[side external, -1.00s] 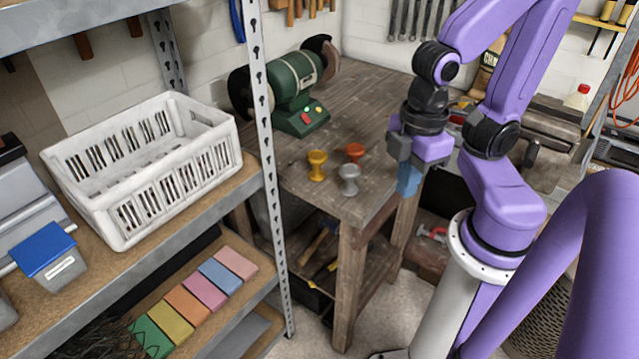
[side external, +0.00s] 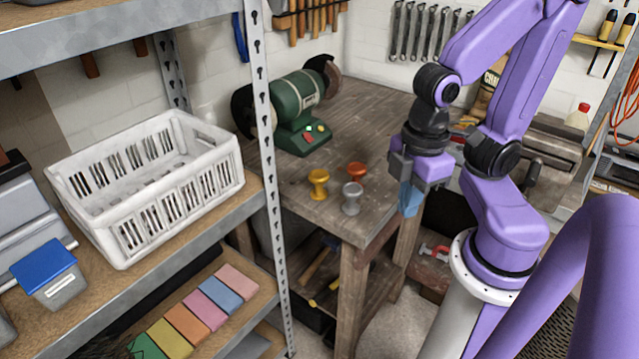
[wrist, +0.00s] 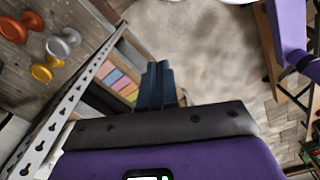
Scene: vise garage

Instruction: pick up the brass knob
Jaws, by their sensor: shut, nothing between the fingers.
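The brass knob (side external: 318,184) is golden yellow and stands on the wooden workbench (side external: 355,225), left of an orange-copper knob (side external: 356,171) and a silver knob (side external: 352,198). My gripper (side external: 410,205) has blue fingers, shut and empty, and hangs right of the knobs, near the bench's front corner, apart from all of them. In the wrist view the brass knob (wrist: 47,68) is at the left edge with the silver knob (wrist: 62,42) and the orange-copper knob (wrist: 33,20). The shut fingers (wrist: 157,72) there point toward the floor and shelf, away from the knobs.
A green bench grinder (side external: 300,110) stands behind the knobs on the bench. A perforated metal shelf post (side external: 268,150) rises left of the bench, and a white crate (side external: 150,185) sits on the shelf. A vise (side external: 545,150) is at the right. Bench surface around the knobs is mostly clear.

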